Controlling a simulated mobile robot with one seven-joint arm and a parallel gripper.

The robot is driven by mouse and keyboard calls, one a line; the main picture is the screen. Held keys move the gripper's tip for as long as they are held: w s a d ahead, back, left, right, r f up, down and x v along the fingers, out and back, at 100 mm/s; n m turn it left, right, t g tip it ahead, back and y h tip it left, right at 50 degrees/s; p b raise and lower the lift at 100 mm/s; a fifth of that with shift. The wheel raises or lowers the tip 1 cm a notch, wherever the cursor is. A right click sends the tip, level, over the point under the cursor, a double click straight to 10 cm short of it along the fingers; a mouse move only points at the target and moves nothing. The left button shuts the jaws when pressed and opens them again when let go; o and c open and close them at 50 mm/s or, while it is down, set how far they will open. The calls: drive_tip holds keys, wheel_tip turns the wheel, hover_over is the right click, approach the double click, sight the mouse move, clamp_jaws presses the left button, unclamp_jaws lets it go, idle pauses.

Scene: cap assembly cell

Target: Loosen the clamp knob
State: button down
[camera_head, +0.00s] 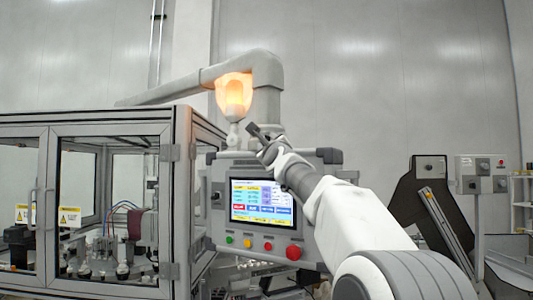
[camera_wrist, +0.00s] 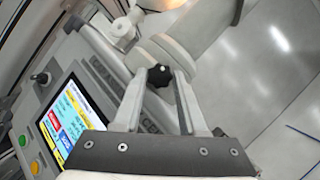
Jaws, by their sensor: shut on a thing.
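The clamp knob (camera_wrist: 160,76) is a small black lobed knob on the grey support arm (camera_wrist: 200,32) above the control panel. In the wrist view it sits between the two fingertips of my gripper (camera_wrist: 161,82), which is shut on it. In the head view my gripper (camera_head: 254,131) reaches up to the grey support post (camera_head: 267,105) just above the panel. The knob cannot be made out there.
The control panel (camera_head: 222,228) with a lit screen (camera_head: 262,202) and a red button (camera_head: 293,252) hangs below my gripper. A glowing orange lamp (camera_head: 234,92) is close by on the left. A glazed machine enclosure (camera_head: 182,190) stands at left. A grey box (camera_head: 482,174) is at right.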

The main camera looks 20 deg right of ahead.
drive_tip(key=n, duration=0.2)
drive_tip(key=n+y, duration=0.1)
drive_tip(key=n+g+y, duration=0.1)
drive_tip(key=n, duration=0.1)
drive_tip(key=shift+d+r+n, duration=0.15)
drive_tip(key=shift+r+n, duration=0.1)
drive_tip(key=shift+n, duration=0.05)
drive_tip(key=n+p, duration=0.1)
drive_tip(key=n, duration=0.1)
drive_tip(key=n+g+y+p, duration=0.1)
drive_tip(key=n+p, duration=0.1)
drive_tip(key=shift+r+g, duration=0.1)
drive_tip(key=shift+g, duration=0.2)
drive_tip(key=shift+n, duration=0.3)
drive_tip(key=shift+c, duration=2.3)
unclamp_jaws()
drive_tip(key=shift+y, duration=0.3)
drive_tip(key=shift+s, duration=0.1)
drive_tip(key=s+b, duration=0.8)
drive_tip(key=s, duration=0.9)
drive_tip(key=shift+s+a+f, duration=0.15)
drive_tip(key=shift+a+f, duration=0.2)
drive_tip(key=shift+f, duration=0.1)
